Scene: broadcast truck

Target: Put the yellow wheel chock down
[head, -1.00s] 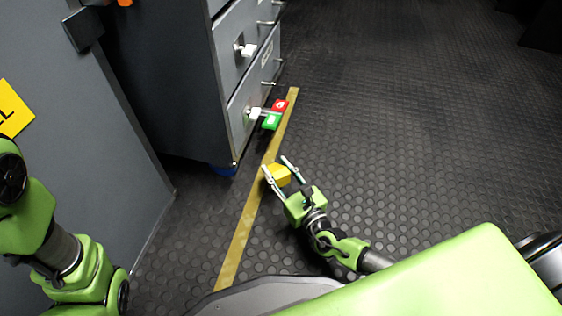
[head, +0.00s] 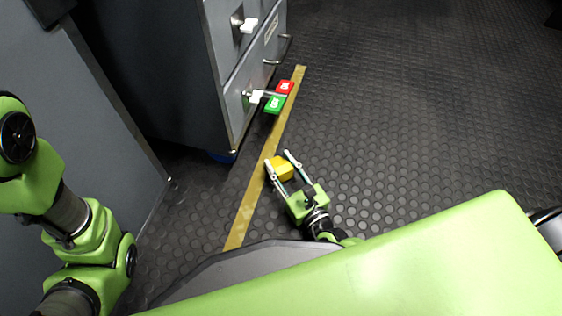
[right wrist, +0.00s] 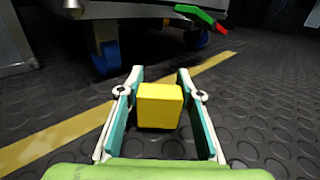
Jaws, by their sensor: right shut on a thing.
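The yellow wheel chock (head: 284,168) is a small block low over the dark studded floor, beside the yellow floor tape. My right gripper (head: 278,158) has its two fingers around it and is shut on it. In the right wrist view the chock (right wrist: 159,106) sits between the teal finger pads. I cannot tell whether its underside touches the floor. My left arm (head: 70,220) comes in at the left, but its gripper is out of view.
A grey drawer cabinet (head: 170,80) with a blue caster (head: 222,156) stands beyond the tape (head: 246,213). A grey panel stands at left. Floor to the right is clear.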

